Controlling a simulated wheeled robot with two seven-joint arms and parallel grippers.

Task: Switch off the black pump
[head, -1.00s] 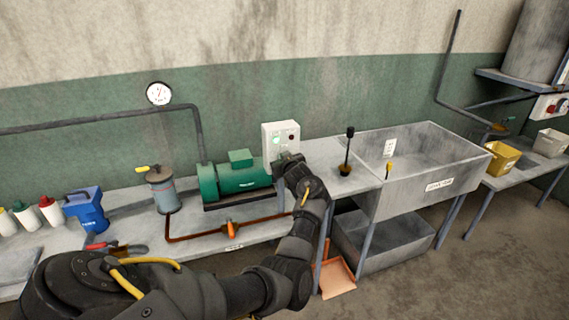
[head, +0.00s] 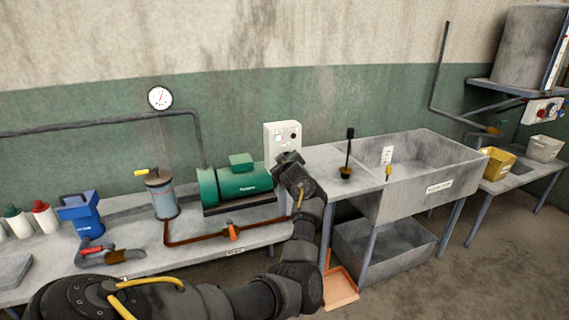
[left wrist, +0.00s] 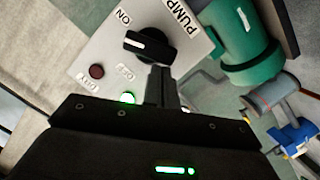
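The pump (head: 240,182) in view is green, not black, and sits on the bench. It also shows in the left wrist view (left wrist: 243,35). A pale control box (head: 282,131) stands behind its right end. In the left wrist view, the box face carries a black rotary knob (left wrist: 148,45) with a white mark, near the labels ON and PUMP. A green lamp (left wrist: 127,97) glows; a red lamp (left wrist: 97,71) looks dark. My left gripper (left wrist: 163,80) looks shut and empty, its fingertips close to the knob; contact is unclear. In the head view, my left gripper (head: 288,159) hides the box's lower part.
A grey tank with a yellow lever (head: 161,194) stands left of the pump, with a copper pipe (head: 190,243) in front. A blue container (head: 82,212) and bottles stand farther left. A sink (head: 425,185) is at the right, with a black-handled brush (head: 347,155) beside it.

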